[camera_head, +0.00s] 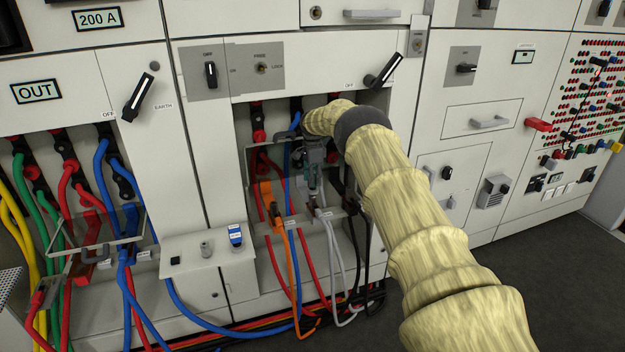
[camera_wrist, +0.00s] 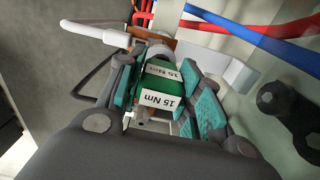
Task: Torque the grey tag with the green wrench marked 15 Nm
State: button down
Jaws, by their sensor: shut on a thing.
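My gripper (camera_wrist: 160,92) is shut on the green wrench (camera_wrist: 166,76), with a teal-padded finger on each side of it. White labels on the wrench read 15 Nm. In the head view my gripper (camera_head: 314,158) is inside the open cable compartment, in front of the cable lugs, and my arm partly covers that compartment. Pale tags (camera_head: 326,213) sit at the cable clamp below my gripper. I cannot tell for certain which is the grey tag, nor whether the wrench touches a bolt.
A small shelf (camera_head: 200,268) left of the compartment holds a blue-topped piece (camera_head: 235,236) and a grey piece (camera_head: 206,248). Red, orange, blue, white and black cables hang close around my gripper. A black rotary handle (camera_head: 384,70) sticks out above my arm.

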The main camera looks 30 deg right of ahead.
jog(key=shift+r+p, duration=0.3)
jog(key=shift+r, duration=0.35)
jog(key=shift+r, duration=0.2)
jog(key=shift+r+p, duration=0.85)
jog(key=shift+r, duration=0.55)
